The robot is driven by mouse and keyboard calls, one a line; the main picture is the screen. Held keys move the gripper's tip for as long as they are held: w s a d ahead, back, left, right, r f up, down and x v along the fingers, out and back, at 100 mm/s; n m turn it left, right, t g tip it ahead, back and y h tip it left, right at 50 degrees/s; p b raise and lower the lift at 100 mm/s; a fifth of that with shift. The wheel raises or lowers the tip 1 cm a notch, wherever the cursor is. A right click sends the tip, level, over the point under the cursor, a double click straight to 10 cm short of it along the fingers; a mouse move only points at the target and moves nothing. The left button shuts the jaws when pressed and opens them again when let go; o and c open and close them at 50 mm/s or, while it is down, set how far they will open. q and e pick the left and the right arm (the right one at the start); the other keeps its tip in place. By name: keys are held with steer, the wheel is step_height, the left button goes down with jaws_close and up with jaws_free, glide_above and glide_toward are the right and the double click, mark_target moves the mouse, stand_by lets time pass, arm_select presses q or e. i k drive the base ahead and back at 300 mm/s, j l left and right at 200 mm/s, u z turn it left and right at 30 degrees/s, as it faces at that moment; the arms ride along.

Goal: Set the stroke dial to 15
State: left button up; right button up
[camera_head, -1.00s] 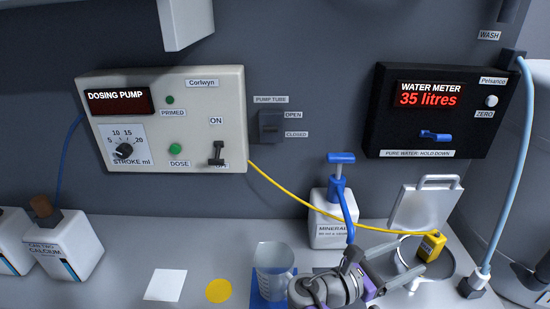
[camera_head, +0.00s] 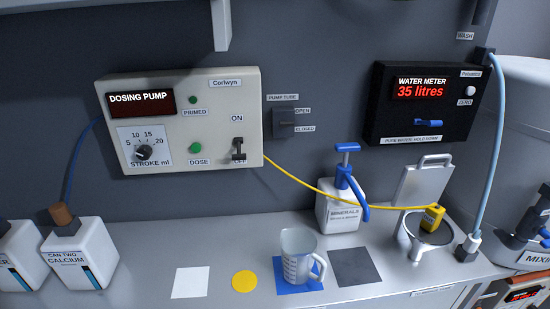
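The dosing pump (camera_head: 222,90) is a cream box on the back wall with a dark display reading DOSING PUMP. Its stroke dial (camera_head: 143,153) is a black knob on a white plate (camera_head: 122,134) at the pump's lower left, marked 5, 10, 15 and 20, with STROKE ml below. The knob is too small to tell exactly which mark it points at. Neither of my grippers is in view, and nothing covers the dial.
A yellow tube (camera_head: 310,187) runs from the pump. Space before the pump is clear.

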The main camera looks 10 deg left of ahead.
mark_target(143, 152)
steer(key=l+u, duration=0.15)
steer(key=u, duration=0.3)
steer(key=k+l+u, duration=0.1)
steer(key=u, duration=0.3)
steer(key=k+l+u, duration=0.1)
steer(key=u, duration=0.35)
